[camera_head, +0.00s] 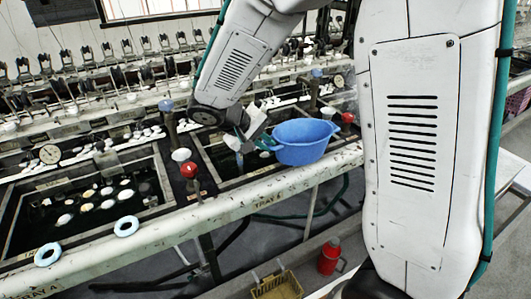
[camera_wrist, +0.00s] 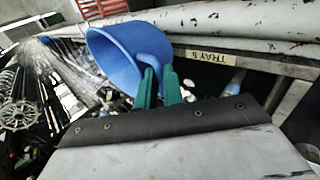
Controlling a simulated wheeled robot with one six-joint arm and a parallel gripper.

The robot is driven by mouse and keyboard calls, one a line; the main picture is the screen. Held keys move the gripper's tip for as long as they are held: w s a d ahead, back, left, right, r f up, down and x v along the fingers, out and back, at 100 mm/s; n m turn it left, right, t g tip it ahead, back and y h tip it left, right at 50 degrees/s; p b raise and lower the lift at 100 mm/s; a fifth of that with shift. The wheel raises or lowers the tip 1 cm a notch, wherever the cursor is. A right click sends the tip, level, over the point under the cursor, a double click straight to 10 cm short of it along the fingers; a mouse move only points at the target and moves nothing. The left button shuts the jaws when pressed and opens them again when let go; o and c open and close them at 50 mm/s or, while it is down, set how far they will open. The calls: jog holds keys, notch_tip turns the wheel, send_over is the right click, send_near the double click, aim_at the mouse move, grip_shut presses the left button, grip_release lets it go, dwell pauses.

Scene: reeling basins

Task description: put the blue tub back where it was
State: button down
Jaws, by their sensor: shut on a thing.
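The blue tub (camera_head: 303,143) hangs in the air in the head view, over the front rail by the right-hand basin (camera_head: 225,160). My gripper (camera_head: 268,143) is shut on the left side of its rim. In the wrist view the tub (camera_wrist: 118,60) appears tilted, with its open mouth towards the left. The green fingers of my gripper (camera_wrist: 158,85) pinch its near edge there. The tub's inside is mostly out of sight in the head view.
The left basin (camera_head: 20,215) holds several white cocoons in dark water. Red-knobbed and blue-knobbed posts stand among the basins. A red flask (camera_head: 329,257) and a yellow crate (camera_head: 277,285) are below.

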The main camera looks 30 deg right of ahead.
notch_tip(320, 180, down, 4)
jog(key=shift+r, duration=0.25)
jog(key=c, duration=1.5)
grip_release()
jog(key=w+v, duration=0.1)
jog(key=v, duration=1.1)
jog(key=s+d+r+m+g+y, duration=0.1)
jog(key=s+d+r+y, duration=0.35)
jog(key=s, duration=0.75)
jog(key=s+y, duration=0.1)
jog(key=s, duration=0.3)
jog(key=s+d+r+t+y, duration=0.1)
jog(key=s, duration=0.4)
jog(key=s+d+y, duration=0.1)
jog(key=s, duration=0.4)
jog(key=shift+d+r+t+y, duration=0.2)
jog(key=shift+d+t+y, duration=0.05)
jog(key=shift+t+y, duration=0.15)
